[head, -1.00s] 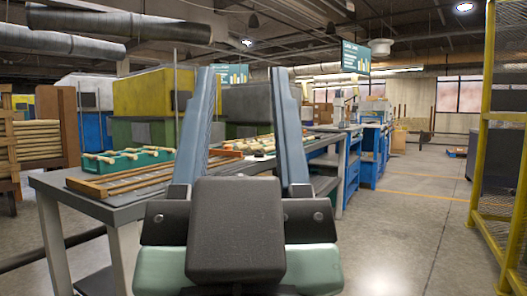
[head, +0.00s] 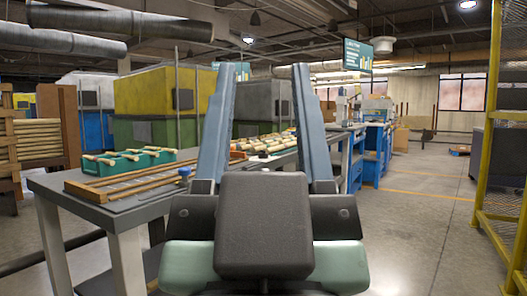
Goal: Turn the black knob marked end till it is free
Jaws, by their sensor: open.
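My gripper (head: 267,70) stands large in the middle of the head view, its two long blue-grey fingers pointing up and wide apart, with nothing between them. Through the gap I see a grey workbench (head: 112,212) running back to the right. A small dark knob-like thing (head: 263,155) shows on the bench between the fingers. It is too small to read any marking, so I cannot tell whether it is the black knob marked end. A blue knob (head: 184,172) stands on the bench just left of the left finger. The gripper's body hides part of the bench.
A wooden frame (head: 88,193) lies on the bench's near left, with a green tray (head: 128,161) of turned pieces behind it. Pale wooden rods lie farther back. A yellow post cage (head: 483,195) stands at the right. The aisle floor (head: 410,215) between is clear.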

